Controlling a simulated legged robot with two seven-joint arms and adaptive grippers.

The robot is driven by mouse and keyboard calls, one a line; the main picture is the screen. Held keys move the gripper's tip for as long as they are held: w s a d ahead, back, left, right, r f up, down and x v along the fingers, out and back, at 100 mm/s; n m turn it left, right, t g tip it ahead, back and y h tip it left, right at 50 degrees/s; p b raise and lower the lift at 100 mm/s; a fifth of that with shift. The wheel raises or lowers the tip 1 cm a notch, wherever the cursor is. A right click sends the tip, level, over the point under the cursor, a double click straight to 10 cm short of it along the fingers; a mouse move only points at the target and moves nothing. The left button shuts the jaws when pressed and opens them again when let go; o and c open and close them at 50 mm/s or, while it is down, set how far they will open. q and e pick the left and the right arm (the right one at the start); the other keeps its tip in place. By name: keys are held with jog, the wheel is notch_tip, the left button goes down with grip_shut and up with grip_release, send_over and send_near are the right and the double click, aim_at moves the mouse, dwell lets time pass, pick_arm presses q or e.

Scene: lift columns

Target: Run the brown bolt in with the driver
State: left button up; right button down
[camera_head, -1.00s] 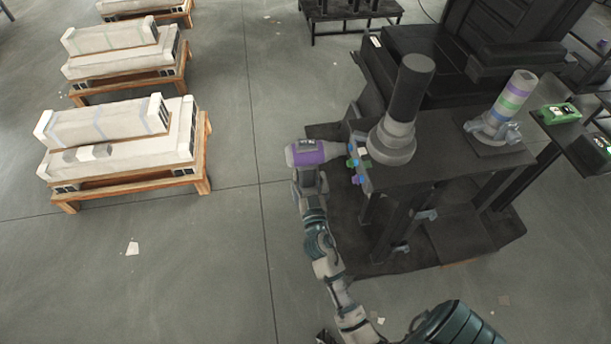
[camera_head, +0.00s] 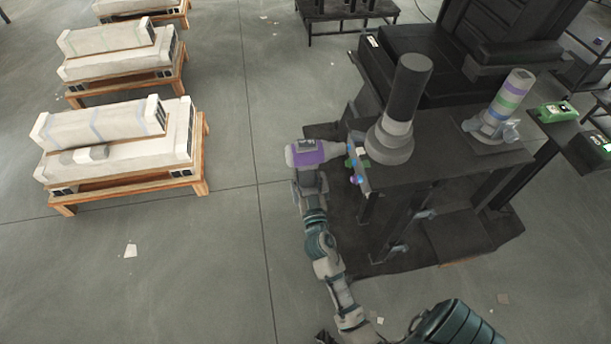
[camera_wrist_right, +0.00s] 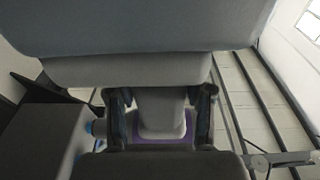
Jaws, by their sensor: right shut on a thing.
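The driver (camera_head: 312,153), grey and purple, lies level at the left edge of a dark table, its nose pointing right. My right gripper (camera_head: 309,178) is shut on its handle from below. In the right wrist view the driver's pale handle (camera_wrist_right: 161,110) stands between the two fingers, and its grey body fills the top. The nose is next to an upright plate (camera_head: 361,168) with several small coloured bolts, green and blue among them. I cannot pick out the brown bolt, nor tell whether the nose touches one. My left gripper is not in view.
A black and grey column (camera_head: 402,105) stands on the dark table (camera_head: 430,160) just right of the plate. A striped column (camera_head: 508,103) stands farther right. Wooden pallets (camera_head: 130,188) with pale blocks are at the left.

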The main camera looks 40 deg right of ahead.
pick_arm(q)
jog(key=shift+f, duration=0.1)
pick_arm(e)
jog(key=shift+s+d+r, duration=0.1)
jog(key=shift+d+r, duration=0.05)
jog(key=shift+d, duration=0.05)
dwell(0.5)
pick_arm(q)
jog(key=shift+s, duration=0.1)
pick_arm(e)
jog(key=shift+s+d, duration=0.2)
jog(key=shift+d, duration=0.1)
dwell(1.1)
jog(key=shift+w+a+b, duration=0.5)
jog(key=shift+a, duration=0.2)
jog(key=shift+w+a+b, duration=0.3)
jog(key=shift+w+a, duration=0.05)
jog(key=shift+a, duration=0.2)
jog(key=shift+w+a+b, duration=0.25)
jog(key=shift+w+a, duration=0.05)
jog(key=shift+a, duration=0.25)
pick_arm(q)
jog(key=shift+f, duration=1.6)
pick_arm(e)
jog(key=shift+w+a, duration=0.2)
jog(key=shift+a, duration=0.15)
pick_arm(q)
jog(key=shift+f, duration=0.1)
